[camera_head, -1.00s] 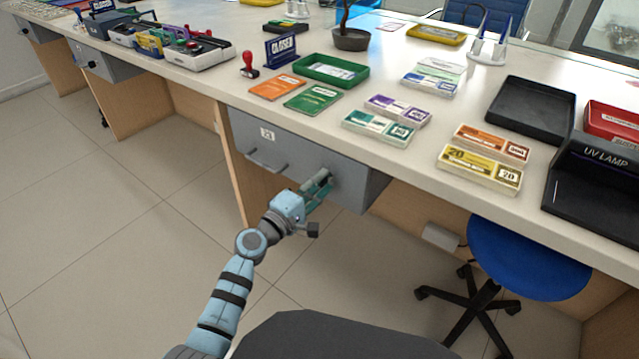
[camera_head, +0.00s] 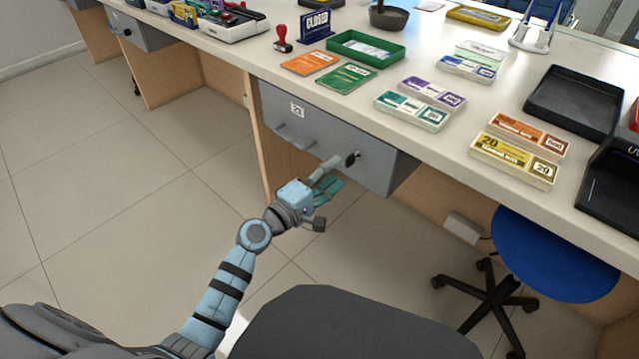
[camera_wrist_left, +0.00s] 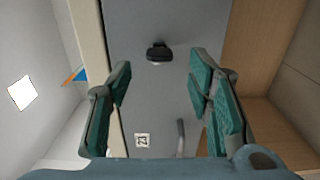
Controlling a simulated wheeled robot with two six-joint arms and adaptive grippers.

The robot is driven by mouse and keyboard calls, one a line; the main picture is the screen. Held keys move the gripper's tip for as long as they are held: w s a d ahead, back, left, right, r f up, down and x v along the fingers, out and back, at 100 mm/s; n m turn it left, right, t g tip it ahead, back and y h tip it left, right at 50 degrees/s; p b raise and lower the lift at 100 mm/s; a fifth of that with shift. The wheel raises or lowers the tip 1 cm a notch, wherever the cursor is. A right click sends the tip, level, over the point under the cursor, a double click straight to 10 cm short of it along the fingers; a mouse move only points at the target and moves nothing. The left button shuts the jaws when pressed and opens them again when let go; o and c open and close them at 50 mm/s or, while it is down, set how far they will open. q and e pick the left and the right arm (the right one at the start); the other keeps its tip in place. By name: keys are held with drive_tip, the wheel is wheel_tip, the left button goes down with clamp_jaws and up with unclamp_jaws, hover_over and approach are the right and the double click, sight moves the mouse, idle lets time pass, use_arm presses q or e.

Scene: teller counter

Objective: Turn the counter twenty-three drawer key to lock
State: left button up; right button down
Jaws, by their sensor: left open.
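The grey drawer (camera_head: 330,127) under the counter bears a small white number label (camera_head: 297,109), which shows as 23 in the wrist view (camera_wrist_left: 142,140). A small dark key (camera_head: 353,158) sticks out of the right part of the drawer front. In the left wrist view the key (camera_wrist_left: 158,52) appears as a dark, flat head, wider across the picture than tall. My left gripper (camera_head: 336,172) is open and empty, with its green-padded fingers in front of the drawer near the key. In the wrist view the key lies between and beyond the fingertips, apart from both. My right gripper is out of view.
The drawer handle (camera_head: 293,138) is left of the key. The counter top (camera_head: 480,190) overhangs above, with banknote bundles and a green tray (camera_head: 365,49) on it. A blue stool (camera_head: 555,255) stands at the right. The floor (camera_head: 150,235) at left is clear.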

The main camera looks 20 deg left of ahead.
use_arm(q)
drive_tip(key=v, duration=0.7)
